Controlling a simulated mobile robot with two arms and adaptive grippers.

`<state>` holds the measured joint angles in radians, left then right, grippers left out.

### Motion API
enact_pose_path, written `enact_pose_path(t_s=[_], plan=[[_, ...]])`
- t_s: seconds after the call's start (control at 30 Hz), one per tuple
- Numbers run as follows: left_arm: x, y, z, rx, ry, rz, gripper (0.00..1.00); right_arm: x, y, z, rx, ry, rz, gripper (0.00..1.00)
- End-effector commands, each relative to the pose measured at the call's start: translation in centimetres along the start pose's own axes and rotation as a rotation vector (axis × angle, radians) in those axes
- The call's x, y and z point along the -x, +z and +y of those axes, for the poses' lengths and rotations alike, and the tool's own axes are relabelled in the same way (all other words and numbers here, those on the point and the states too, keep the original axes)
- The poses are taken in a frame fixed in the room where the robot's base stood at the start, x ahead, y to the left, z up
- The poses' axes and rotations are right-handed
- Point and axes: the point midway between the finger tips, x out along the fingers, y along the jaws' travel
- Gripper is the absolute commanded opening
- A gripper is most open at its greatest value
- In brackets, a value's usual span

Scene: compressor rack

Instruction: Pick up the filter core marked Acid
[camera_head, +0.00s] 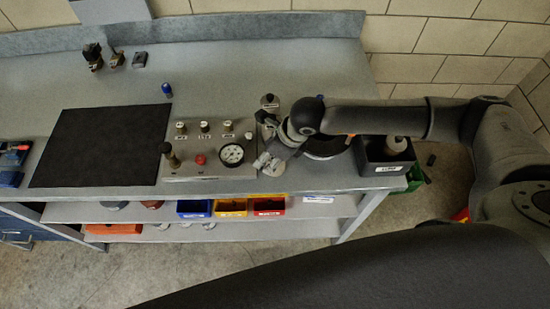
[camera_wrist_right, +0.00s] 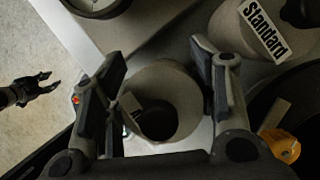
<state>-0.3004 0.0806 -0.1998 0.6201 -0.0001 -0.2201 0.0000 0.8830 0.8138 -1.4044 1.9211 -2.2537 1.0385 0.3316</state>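In the right wrist view a pale grey cylindrical filter core (camera_wrist_right: 165,85) with a dark central hole stands between my right gripper's fingers (camera_wrist_right: 160,55). A white label on its side is mostly hidden, so I cannot read its marking. The fingers are on either side of it and look open, with a small gap at the right. A second core (camera_wrist_right: 240,35), labelled Standard, stands beside it. In the head view my right gripper (camera_head: 272,155) is low over the bench's front edge, hiding the core. My left gripper (camera_wrist_right: 38,86) shows open over the floor.
A control panel with a gauge (camera_head: 232,155) stands left of my right gripper. A dark round vessel (camera_head: 325,146) and a black labelled bin (camera_head: 388,168) are to its right. A black mat (camera_head: 105,145) lies on the left. Small coloured bins (camera_head: 232,206) sit on the shelf below.

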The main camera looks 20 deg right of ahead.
Motion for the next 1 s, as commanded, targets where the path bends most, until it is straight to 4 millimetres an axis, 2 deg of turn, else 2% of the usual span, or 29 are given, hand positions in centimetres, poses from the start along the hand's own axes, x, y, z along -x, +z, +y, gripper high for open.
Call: enact_pose_path(t_s=[0.03, 0.13, 0.37, 0.57, 0.7, 1.0], plan=[[0.0, 0.0, 0.0, 0.000, 0.000, 0.000, 0.40, 0.0, 0.0, 0.0, 0.000, -0.001, 0.000, 0.30], [0.0, 0.0, 0.0, 0.000, 0.000, 0.000, 0.40, 0.1, 0.1, 0.0, 0.000, -0.001, -0.002, 0.20], [-0.1, -0.1, 0.1, 0.000, 0.001, 0.001, 0.40, 0.1, 0.1, -0.1, 0.000, -0.001, -0.003, 0.20], [-0.9, 0.0, 0.1, 0.000, 0.001, 0.001, 0.40, 0.8, 0.5, -0.1, 0.001, -0.002, -0.005, 0.20], [-2.5, 0.2, 0.1, 0.000, 0.001, 0.001, 0.40, 2.5, 1.2, -0.1, 0.003, -0.003, -0.009, 0.20], [-4.5, 0.3, 0.2, 0.000, 0.001, 0.001, 0.40, 9.3, 0.3, 3.6, 0.005, -0.002, -0.008, 0.20]])
